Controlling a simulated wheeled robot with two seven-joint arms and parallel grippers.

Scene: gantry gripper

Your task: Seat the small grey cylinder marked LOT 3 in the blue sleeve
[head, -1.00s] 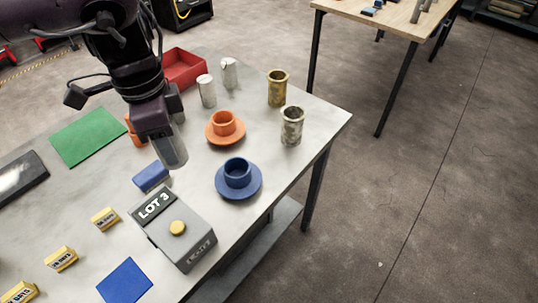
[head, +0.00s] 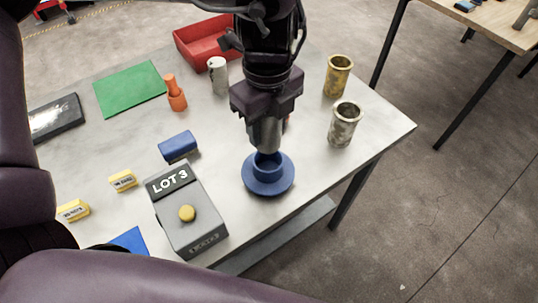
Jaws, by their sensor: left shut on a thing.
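My left gripper (head: 266,117) points down over the blue sleeve and is shut on a small grey cylinder (head: 266,136). The cylinder is upright, its lower end at the mouth of the blue sleeve (head: 267,168); I cannot tell whether it has entered. No marking is readable on it. The blue sleeve stands on a round blue base on the table. The words LOT 3 show on a plate on a grey box (head: 205,222) with a yellow button, left of and nearer than the sleeve. My right gripper is not in view.
A silver cup (head: 344,125) and a brass cup (head: 338,76) stand right of my gripper. A grey cylinder (head: 218,77), an orange piece (head: 176,95), a red bin (head: 205,42) and a blue block (head: 178,146) are behind or left. The orange sleeve is mostly hidden behind my gripper.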

